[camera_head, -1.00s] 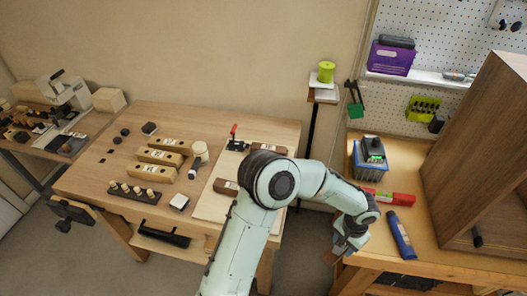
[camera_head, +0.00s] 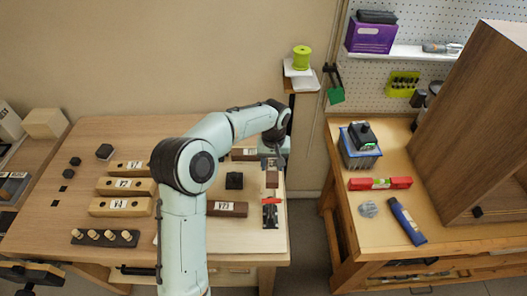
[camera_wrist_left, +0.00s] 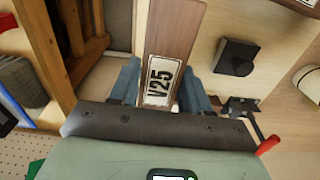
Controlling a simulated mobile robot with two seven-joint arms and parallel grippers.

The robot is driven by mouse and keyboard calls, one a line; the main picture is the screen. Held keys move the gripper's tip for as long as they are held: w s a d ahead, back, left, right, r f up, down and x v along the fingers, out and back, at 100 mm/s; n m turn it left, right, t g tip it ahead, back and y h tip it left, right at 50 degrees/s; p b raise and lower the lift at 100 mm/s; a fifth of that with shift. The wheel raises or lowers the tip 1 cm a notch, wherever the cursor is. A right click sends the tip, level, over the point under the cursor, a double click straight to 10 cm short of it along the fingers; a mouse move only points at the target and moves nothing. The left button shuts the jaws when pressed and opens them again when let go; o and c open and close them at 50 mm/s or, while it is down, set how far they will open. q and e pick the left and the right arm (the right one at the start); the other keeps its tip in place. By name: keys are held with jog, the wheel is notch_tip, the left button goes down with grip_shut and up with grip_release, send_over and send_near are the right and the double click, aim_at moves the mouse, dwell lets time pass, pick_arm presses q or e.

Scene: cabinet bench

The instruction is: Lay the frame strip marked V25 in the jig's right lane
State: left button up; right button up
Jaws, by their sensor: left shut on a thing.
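The brown frame strip marked V25 (camera_wrist_left: 165,75) is held between the fingers of my left gripper (camera_wrist_left: 160,88) in the left wrist view. In the head view my left gripper (camera_head: 272,160) is above the right edge of the left bench, with the strip (camera_head: 271,180) below it. The jig is a pale board (camera_head: 258,232) with a black block (camera_head: 234,181) in its middle and a red-handled clamp (camera_head: 270,212) at its right. The strip lies along the board's right side; I cannot tell whether it touches the board. My right gripper is out of view.
Other brown strips lie on the board, one at the front (camera_head: 227,209) and one at the back (camera_head: 244,154). Left are labelled wooden blocks (camera_head: 122,206) and a dark peg rack (camera_head: 104,238). A gap separates this bench from the right workbench (camera_head: 350,222).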

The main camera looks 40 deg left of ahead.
aim_at(269, 169)
pick_arm(q)
jog(key=shift+a+r, duration=0.25)
jog(key=shift+a, duration=0.45)
jog(key=shift+d+f+b, duration=0.1)
jog(key=shift+f+b, duration=0.2)
jog(key=shift+f, duration=0.15)
notch_tip(269, 169, down, 3)
jog(key=shift+f+b, duration=0.15)
jog(key=shift+b, duration=0.75)
jog(key=shift+f+b, duration=0.4)
jog(key=shift+f, duration=0.5)
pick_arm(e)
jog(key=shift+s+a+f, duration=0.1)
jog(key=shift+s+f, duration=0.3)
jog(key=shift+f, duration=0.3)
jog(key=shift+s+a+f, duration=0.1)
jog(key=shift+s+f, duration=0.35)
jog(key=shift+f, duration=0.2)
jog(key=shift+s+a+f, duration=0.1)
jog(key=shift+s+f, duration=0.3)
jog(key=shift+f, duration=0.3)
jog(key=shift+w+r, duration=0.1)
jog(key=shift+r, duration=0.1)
pick_arm(q)
jog(key=shift+f, duration=0.55)
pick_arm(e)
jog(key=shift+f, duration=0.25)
